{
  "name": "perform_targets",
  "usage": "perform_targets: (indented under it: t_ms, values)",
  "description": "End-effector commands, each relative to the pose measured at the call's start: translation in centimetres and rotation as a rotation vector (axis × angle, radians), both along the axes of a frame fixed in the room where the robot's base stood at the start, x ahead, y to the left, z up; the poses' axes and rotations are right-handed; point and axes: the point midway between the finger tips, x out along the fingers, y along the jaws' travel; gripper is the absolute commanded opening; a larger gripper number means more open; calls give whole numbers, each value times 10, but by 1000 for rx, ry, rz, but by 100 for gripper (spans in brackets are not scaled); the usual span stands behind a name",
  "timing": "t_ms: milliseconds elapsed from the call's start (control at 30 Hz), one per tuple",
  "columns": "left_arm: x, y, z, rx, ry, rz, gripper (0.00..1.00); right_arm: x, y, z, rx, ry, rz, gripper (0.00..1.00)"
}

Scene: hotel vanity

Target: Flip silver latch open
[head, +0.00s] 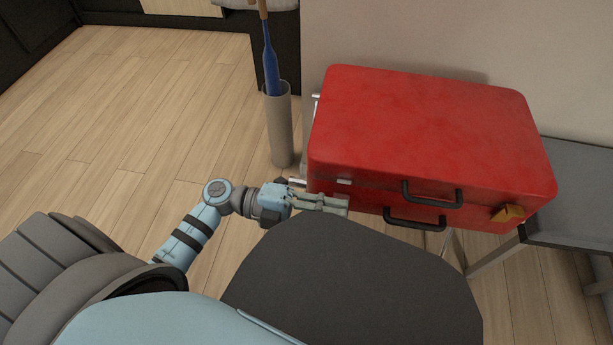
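A red case (425,125) with two black handles on its front lies shut on a support at the right. A small silver latch (344,181) shows at the left part of its front, on the seam. A gold latch (507,213) sticks out at the right end of the front. My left gripper (335,206) is at the case's front left, just below the silver latch. Its fingers look close to each other, but I cannot tell whether they are open or touch the case. The latch's lower part may be hidden by the fingers. My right gripper is not in view.
A grey cylindrical bin (280,130) holding a blue-handled item (270,70) stands left of the case. A grey bench (575,190) is at the right, and a wall is behind the case. The wooden floor at the left is clear.

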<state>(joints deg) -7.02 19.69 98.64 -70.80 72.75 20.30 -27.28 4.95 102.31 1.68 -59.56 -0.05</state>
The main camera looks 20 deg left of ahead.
Motion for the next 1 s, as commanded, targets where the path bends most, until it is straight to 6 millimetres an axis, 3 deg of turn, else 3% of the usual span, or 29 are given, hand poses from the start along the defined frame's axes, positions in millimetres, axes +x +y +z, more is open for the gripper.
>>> perform_targets:
  t_ms: [167, 400, 533, 1000]
  values:
    - [-6, 23, -2, 7, 4, 0, 28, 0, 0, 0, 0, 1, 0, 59]
    - [-22, 87, -2, 6, 6, 1, 28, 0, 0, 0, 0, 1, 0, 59]
    - [-27, 109, -1, 4, 4, 2, 28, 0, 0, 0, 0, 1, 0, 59]
    - [-29, 116, 0, 1, 1, 1, 28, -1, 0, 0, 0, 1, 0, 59]
